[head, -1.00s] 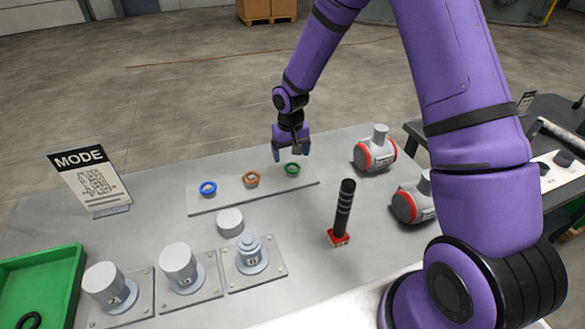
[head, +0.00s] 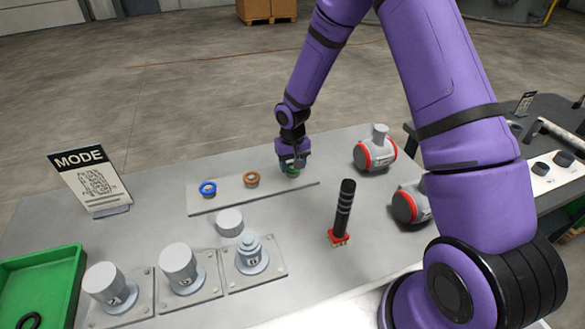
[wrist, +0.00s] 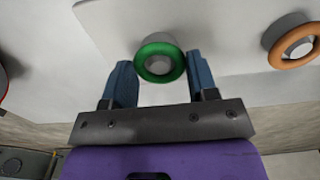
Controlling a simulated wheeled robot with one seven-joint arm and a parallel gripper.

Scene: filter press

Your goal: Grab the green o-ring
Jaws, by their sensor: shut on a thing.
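The green o-ring (head: 291,171) is at the right end of the row of rings on a thin light plate (head: 225,202). In the wrist view the green o-ring (wrist: 160,76) lies around a pale round peg, between my two blue fingers. My gripper (head: 293,168) is down at the plate and shut on the green o-ring. In the head view the fingers partly hide the ring. I cannot see it clear of the peg.
An orange ring (head: 252,181) and a blue ring (head: 208,188) sit left on the same plate. A black handle (head: 344,205) stands in front; grey-and-red pump housings (head: 375,153) are at right. A green bin (head: 62,280) is at far left.

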